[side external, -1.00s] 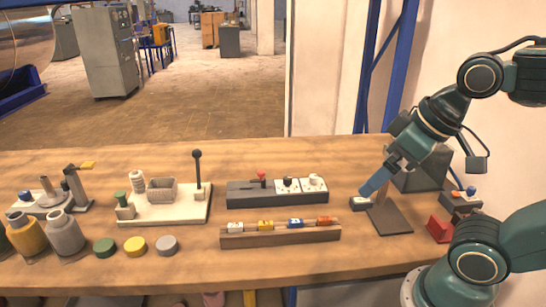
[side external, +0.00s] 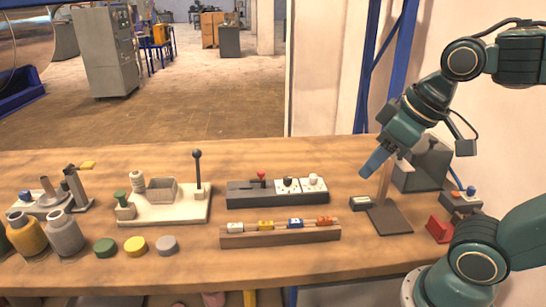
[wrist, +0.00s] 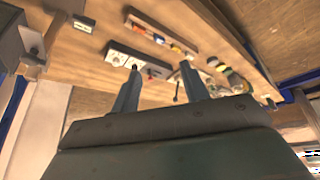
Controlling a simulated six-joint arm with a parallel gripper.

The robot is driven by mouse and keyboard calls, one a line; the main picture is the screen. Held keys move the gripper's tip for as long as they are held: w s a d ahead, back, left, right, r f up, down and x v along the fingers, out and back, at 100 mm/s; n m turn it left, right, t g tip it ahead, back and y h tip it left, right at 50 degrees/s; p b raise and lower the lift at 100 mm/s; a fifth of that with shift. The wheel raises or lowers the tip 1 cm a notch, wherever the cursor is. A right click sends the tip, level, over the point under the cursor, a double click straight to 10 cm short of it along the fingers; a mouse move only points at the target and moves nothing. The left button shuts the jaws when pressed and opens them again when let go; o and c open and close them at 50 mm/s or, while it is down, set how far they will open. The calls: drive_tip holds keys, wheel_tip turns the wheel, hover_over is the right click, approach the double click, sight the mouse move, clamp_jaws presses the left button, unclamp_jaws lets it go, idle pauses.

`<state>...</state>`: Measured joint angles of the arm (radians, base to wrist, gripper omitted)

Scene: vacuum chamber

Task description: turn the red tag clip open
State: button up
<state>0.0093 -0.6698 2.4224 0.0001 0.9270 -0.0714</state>
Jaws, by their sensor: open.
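The red tag clip (side external: 324,221) looks orange-red and sits at the right end of a wooden rail (side external: 280,238), in line with white, yellow and blue clips. The rail also shows at the top of the wrist view (wrist: 160,34), where its clips are too small to read clearly. My gripper (side external: 366,172) is in the air to the right of and behind the rail, pointing down and left, apart from the clip. In the wrist view its two fingers (wrist: 160,67) are spread with nothing between them.
A dark post stand (side external: 390,220) and a small labelled block (side external: 361,203) are below my gripper. A grey panel with white sockets (side external: 277,192) lies behind the rail. A red block (side external: 439,229) is to the right. The table in front of the rail is clear.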

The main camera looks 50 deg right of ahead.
drive_tip(key=w+d+r+n+g, duration=0.1)
drive_tip(key=w+r+n+g, duration=0.2)
drive_tip(key=w, duration=0.7)
drive_tip(key=n+g, duration=0.2)
drive_tip(key=n, duration=0.6)
hover_over(263, 171)
wheel_tip(263, 171, down, 8)
drive_tip(key=f, duration=0.1)
drive_tip(key=shift+r, duration=0.25)
wheel_tip(263, 171, down, 14)
drive_tip(key=shift+r, duration=0.1)
clamp_jaws()
